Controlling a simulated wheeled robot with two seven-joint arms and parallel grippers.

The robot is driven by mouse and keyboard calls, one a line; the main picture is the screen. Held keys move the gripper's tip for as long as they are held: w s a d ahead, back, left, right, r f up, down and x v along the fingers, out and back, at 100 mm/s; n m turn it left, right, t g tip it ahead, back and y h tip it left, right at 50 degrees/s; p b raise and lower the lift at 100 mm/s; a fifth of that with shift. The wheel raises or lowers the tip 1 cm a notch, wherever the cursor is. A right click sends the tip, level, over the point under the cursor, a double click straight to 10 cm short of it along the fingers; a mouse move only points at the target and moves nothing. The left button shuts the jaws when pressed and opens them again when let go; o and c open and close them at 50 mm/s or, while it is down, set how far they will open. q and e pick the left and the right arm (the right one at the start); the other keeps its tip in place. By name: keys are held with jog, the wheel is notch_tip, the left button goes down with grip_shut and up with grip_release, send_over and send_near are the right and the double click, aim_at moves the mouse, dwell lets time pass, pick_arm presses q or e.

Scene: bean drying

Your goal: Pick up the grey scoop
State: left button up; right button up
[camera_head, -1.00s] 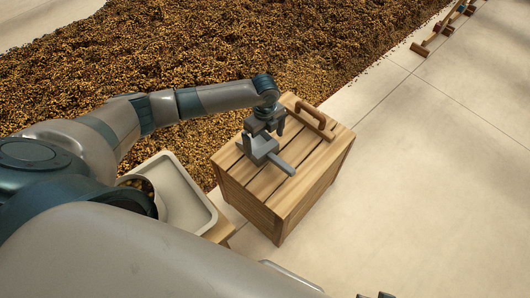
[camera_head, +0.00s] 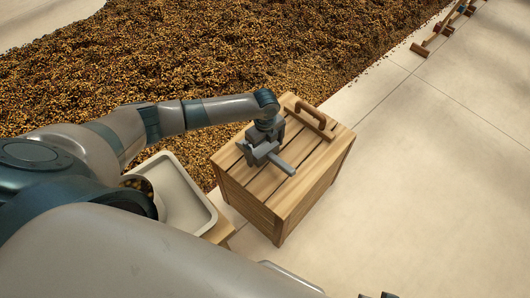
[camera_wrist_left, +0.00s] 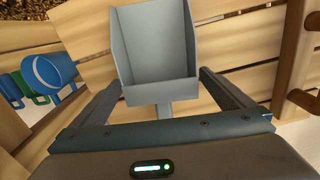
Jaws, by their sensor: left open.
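The grey scoop (camera_head: 285,166) lies on the slatted top of a wooden box (camera_head: 250,200), its handle pointing right. In the left wrist view the scoop (camera_wrist_left: 155,45) shows its open pan at the top centre, with a short grey handle running down from it. My left gripper (camera_head: 264,135) is low over the scoop and hides part of it in the head view. In the left wrist view the left gripper (camera_wrist_left: 162,95) is open, its fingers on either side of the handle and apart from it. My right gripper shows only as dark tips at the bottom edge of the head view.
A brown wooden handle (camera_head: 315,116) stands at the box's far right. A pale tray (camera_head: 185,195) is left of the box. Coffee-coloured beans (camera_head: 220,60) cover the floor behind. Wooden tools (camera_head: 437,35) lie at upper right. Blue and green objects (camera_wrist_left: 48,72) show in the wrist view.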

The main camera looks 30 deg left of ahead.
aim_at(265, 147)
pick_arm(q)
jog(key=shift+c, duration=0.3)
jog(key=c, duration=1.1)
jog(key=shift+c, duration=0.2)
pick_arm(e)
jog(key=shift+f, duration=0.1)
pick_arm(q)
jog(key=shift+r, duration=0.45)
notch_tip(265, 147, up, 4)
jog(key=shift+w+f, duration=0.1)
jog(key=shift+f, duration=0.1)
jog(key=s+a+r+p, duration=0.1)
jog(key=s+a+r, duration=0.4)
jog(key=a, duration=0.5)
jog(key=shift+s+a+r, duration=0.15)
jog(key=shift+s+r, duration=0.2)
jog(key=shift+r, duration=0.45)
pick_arm(e)
jog(key=x, duration=0.3)
jog(key=shift+w, duration=0.1)
